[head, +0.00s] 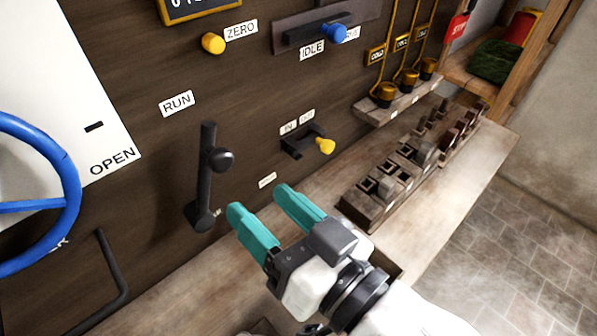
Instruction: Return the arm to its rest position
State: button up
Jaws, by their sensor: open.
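My gripper (262,204) shows in the head view with two teal fingers spread apart and nothing between them. My white arm comes in from the lower right. The gripper is in front of the dark wooden panel (130,140), above the wooden ledge. A black lever (208,165) with a round knob is on the panel to the upper left of the fingers; they look apart from it, though the depth gap is hard to judge.
A blue handwheel (70,190) is at left. A yellow knob (325,146) and a blue knob (333,33) stick out of the panel. A wooden block with slots (368,208) sits on the ledge (455,190) to the right. Tiled floor (530,230) is open at right.

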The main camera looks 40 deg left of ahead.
jog(key=w+d+f+m+t+h, duration=0.55)
jog(key=w+d+f, duration=0.45)
jog(key=d+f, duration=0.25)
jog(key=w+d+f+m+h, duration=0.1)
jog(key=d+f+m+h, duration=0.2)
jog(key=d, duration=0.5)
jog(key=d+f+m+h, duration=0.1)
jog(key=d+f+h, duration=0.3)
jog(key=d+f, duration=0.25)
jog(key=s+d+f+m+h, duration=0.2)
jog(key=s+d+f, duration=0.1)
jog(key=d, duration=0.5)
jog(key=s+d+f+m+h, duration=0.1)
jog(key=s+d+f+h, duration=0.2)
jog(key=d, duration=0.4)
jog(key=s+d+f+g, duration=0.2)
jog(key=s+f, duration=0.1)
jog(key=s, duration=0.3)
jog(key=s+d+f+m+g, duration=0.1)
jog(key=s+d+f+g, duration=0.1)
jog(key=s, duration=0.4)
notch_tip(320, 180, down, 2)
jog(key=shift+d+f+g+h, duration=0.15)
jog(key=shift+g+h, duration=0.2)
jog(key=shift+g, duration=0.5)
jog(key=shift+c, duration=0.4)
